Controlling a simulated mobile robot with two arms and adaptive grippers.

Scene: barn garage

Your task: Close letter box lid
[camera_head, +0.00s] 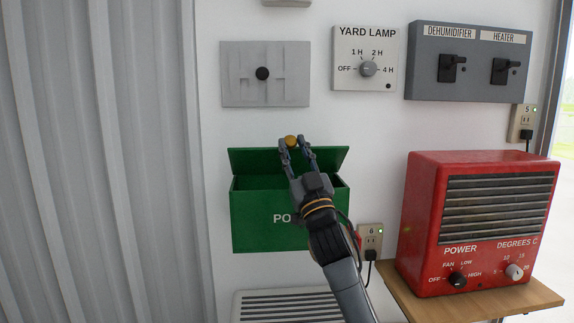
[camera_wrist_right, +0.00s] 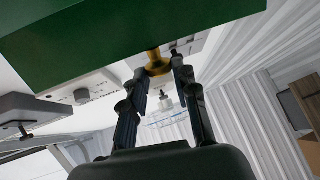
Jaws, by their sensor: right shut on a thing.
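The green letter box (camera_head: 255,232) hangs on the white wall in the head view. Its green lid (camera_head: 255,160) stands raised, with a dark opening below it at the right. A brass knob (camera_head: 291,140) sits at the lid's upper edge. My right gripper (camera_head: 294,145) comes from below, in front of the box, and is shut on the knob. In the right wrist view, the fingertips (camera_wrist_right: 161,70) are on either side of the brass knob (camera_wrist_right: 158,64), under a green panel (camera_wrist_right: 140,30). My arm hides part of the box front and its lettering. My left gripper is not in view.
A red heater (camera_head: 425,215) stands on a wooden shelf (camera_head: 480,302) to the right. A socket with a plug (camera_head: 371,240) is close beside my right arm. Switch panels (camera_head: 465,62) and the yard lamp dial (camera_head: 368,68) are above. A vent (camera_head: 285,305) is below.

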